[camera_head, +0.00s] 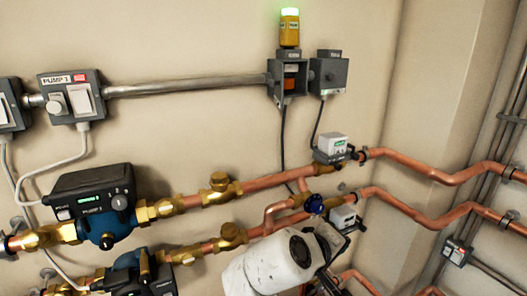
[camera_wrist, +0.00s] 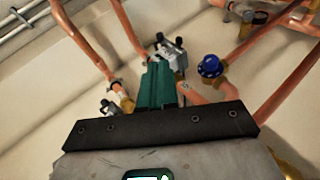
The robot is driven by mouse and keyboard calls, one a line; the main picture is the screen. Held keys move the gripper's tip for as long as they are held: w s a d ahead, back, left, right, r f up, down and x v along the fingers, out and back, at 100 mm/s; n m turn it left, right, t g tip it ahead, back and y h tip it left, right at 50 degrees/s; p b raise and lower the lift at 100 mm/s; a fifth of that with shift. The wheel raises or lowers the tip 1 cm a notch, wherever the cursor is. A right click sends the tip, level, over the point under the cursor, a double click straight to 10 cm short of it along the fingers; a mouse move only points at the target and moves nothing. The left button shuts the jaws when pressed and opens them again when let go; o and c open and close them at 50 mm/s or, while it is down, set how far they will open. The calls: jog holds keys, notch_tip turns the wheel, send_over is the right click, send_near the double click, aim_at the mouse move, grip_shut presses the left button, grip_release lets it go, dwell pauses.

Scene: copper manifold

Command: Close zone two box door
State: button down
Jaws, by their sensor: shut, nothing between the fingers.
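A small grey wall box (camera_head: 287,80) is at the upper middle of the head view. Its front looks open, with orange and dark parts showing inside. A grey piece (camera_head: 328,74) with a round knob stands just right of it; I cannot tell whether it is the box's door or a separate box. No zone label is readable. My gripper (camera_wrist: 160,72) shows in the wrist view with its green fingers shut and empty, among the copper pipes. In the head view my white arm is low, well below the box, and the fingers are not clear there.
A yellow beacon (camera_head: 289,27) with a lit green top stands above the box. A metal conduit (camera_head: 185,86) runs left to the PUMP 1 switch box (camera_head: 70,98). Copper pipes (camera_head: 420,167), a white-topped valve actuator (camera_head: 332,145) and a blue knob (camera_head: 314,204) lie between arm and box.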

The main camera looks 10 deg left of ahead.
jog(key=w+a+r+n+t+b, duration=0.1)
jog(key=a+r+n+t+b, duration=0.15)
jog(key=a+r, duration=1.15)
jog(key=n+t+h, duration=0.1)
jog(key=n+t, duration=0.1)
jog(key=t, duration=0.2)
send_near(274, 83)
jog(key=s+a, duration=0.3)
jog(key=a, duration=0.4)
jog(key=w+d+p, duration=0.2)
jog(key=w+d, duration=0.6)
jog(key=w, duration=0.1)
jog(key=shift+w+d, duration=0.2)
jog(key=shift+d, duration=0.05)
jog(key=shift+f, duration=0.1)
jog(key=shift+d, duration=0.1)
jog(key=shift+s+d+n+t+y+p, duration=0.1)
jog(key=shift+d+n+t+y+p, duration=0.2)
jog(key=shift+n+y, duration=0.25)
